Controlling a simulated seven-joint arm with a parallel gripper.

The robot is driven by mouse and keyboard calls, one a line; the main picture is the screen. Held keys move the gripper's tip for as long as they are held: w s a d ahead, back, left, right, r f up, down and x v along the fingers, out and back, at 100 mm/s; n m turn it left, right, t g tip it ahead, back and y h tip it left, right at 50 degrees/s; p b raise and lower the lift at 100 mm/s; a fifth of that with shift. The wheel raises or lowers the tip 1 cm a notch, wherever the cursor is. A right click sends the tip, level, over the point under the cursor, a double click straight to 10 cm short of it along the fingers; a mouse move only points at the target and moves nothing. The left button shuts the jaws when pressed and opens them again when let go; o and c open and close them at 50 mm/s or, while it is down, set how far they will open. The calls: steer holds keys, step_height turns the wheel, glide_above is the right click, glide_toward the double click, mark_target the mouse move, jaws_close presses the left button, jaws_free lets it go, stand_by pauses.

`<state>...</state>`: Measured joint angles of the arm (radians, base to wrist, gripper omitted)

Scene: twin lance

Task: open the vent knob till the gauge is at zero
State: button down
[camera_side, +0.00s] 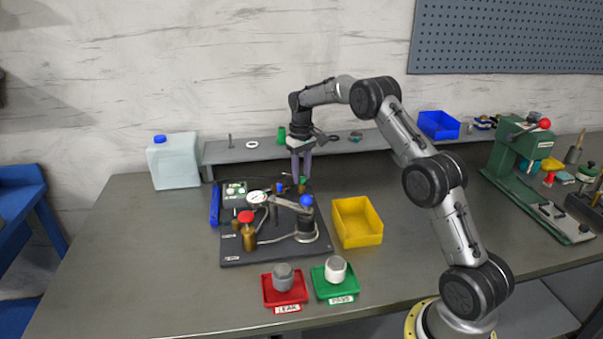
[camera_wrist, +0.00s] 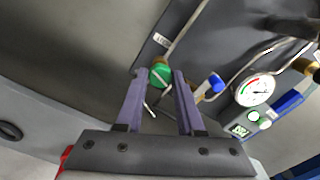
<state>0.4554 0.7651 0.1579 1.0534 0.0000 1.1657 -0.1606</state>
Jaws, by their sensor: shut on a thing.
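The green vent knob (camera_wrist: 160,74) sits between my fingertips in the wrist view, with a line mark across its face. My gripper (camera_wrist: 158,82) is shut on it; in the side view my gripper (camera_side: 301,178) points down at the back right of the dark test board (camera_side: 262,254), and the knob is mostly hidden there by the fingers. The round white gauge (camera_wrist: 255,91) has red and green arcs and a dark needle, whose exact reading I cannot tell. The gauge also shows in the side view (camera_side: 257,197), too small to read.
A blue handle (camera_wrist: 216,84) and thin tubes are close right of my fingers. A red knob (camera_side: 246,217) and a blue-topped clamp (camera_side: 306,201) stand on the board. A yellow bin (camera_side: 372,236), red tray (camera_side: 270,297) and green tray (camera_side: 321,287) are nearby.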

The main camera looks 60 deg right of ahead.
mark_target(301, 177)
steer(key=shift+n, duration=1.6)
steer(key=c, duration=0.5)
jaws_free()
steer(key=shift+r, duration=0.1)
step_height(301, 177, up, 14)
steer(key=shift+f, duration=0.15)
